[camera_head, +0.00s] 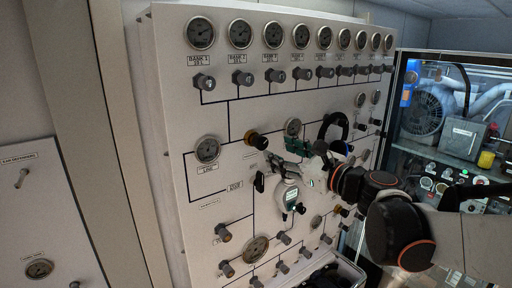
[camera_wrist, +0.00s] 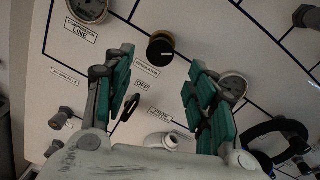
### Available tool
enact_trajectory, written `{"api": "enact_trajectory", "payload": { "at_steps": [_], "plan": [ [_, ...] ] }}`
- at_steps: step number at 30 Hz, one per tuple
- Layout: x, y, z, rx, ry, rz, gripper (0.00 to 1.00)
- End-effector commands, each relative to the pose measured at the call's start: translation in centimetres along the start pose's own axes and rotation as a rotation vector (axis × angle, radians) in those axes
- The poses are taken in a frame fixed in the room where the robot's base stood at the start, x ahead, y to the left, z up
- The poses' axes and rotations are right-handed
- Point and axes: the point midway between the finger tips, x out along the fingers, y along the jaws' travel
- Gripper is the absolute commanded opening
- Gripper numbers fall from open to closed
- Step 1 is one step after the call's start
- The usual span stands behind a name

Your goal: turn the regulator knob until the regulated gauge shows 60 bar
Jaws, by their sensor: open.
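The regulator knob is black with a brass collar; it sits on the white panel beyond my fingertips in the wrist view (camera_wrist: 160,47) and left of my gripper in the head view (camera_head: 256,140). My gripper (camera_wrist: 159,60) is open and empty, its green-padded fingers spread to either side below the knob, apart from it. It also shows in front of the panel in the head view (camera_head: 284,172). A gauge right of the knob (camera_head: 293,127), likely the regulated one, is partly covered by my right finger in the wrist view (camera_wrist: 232,86). Its reading is too small to tell.
The line gauge (camera_head: 207,149) is left of the knob. A dark lever (camera_wrist: 130,107) and a white rounded fitting (camera_wrist: 165,140) lie below it. A black hose loop (camera_head: 334,128) hangs at the right. Bank gauges and knobs line the panel's top.

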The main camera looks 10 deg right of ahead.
Motion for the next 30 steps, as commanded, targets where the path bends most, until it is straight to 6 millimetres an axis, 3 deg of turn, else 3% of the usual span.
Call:
{"api": "enact_trajectory", "payload": {
  "at_steps": [19, 23, 28, 30],
  "plan": [
    [-0.1, 0.5, -0.5, -0.021, 0.007, 0.007, 0.51],
    [-0.4, 2.7, -2.8, -0.129, 0.049, 0.043, 0.51],
    [-1.4, 7.2, -7.5, -0.377, 0.133, 0.134, 0.51],
    [-1.9, 7.7, -7.6, -0.534, 0.140, 0.146, 0.51]
  ]
}}
